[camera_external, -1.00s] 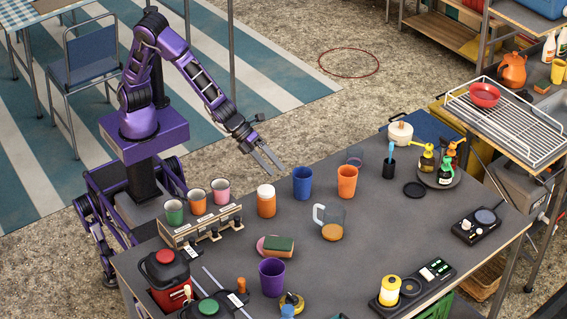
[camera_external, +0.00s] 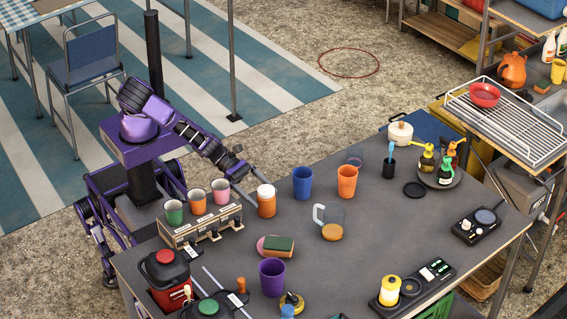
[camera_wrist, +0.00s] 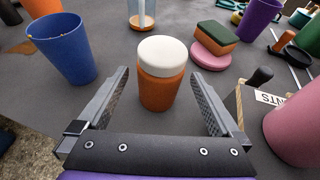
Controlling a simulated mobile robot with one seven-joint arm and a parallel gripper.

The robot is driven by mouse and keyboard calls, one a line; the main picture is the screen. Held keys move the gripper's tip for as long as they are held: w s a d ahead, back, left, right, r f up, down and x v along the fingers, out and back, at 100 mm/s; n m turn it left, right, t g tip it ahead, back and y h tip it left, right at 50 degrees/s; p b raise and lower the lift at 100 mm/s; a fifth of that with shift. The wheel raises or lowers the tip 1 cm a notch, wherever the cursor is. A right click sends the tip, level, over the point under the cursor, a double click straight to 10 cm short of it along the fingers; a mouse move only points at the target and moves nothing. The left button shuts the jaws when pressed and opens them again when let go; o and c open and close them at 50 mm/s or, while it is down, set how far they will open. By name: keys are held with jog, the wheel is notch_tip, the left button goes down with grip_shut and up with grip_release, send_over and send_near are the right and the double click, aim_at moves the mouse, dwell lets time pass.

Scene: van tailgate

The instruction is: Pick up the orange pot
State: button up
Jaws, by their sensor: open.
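The orange pot (camera_external: 267,206), a small round jar with a white lid, stands upright on the grey table near its back edge. It also shows in the middle of the wrist view (camera_wrist: 162,92). My gripper (camera_external: 255,186) is open and low at the pot's left side in the external view. In the wrist view its two fingers (camera_wrist: 160,78) flank the pot, with a visible gap on each side. Nothing is held. How far the fingertips reach along the pot is hard to tell.
A blue cup (camera_external: 302,184) stands right of the pot and an orange cup (camera_external: 347,182) beyond it. A wooden rack (camera_external: 203,228) with several cups stands on the left.

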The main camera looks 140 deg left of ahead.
aim_at(273, 206)
jog(key=x, duration=0.5)
jog(key=shift+w+a+f, duration=0.1)
jog(key=shift+w, duration=0.05)
jog(key=c, duration=1.5)
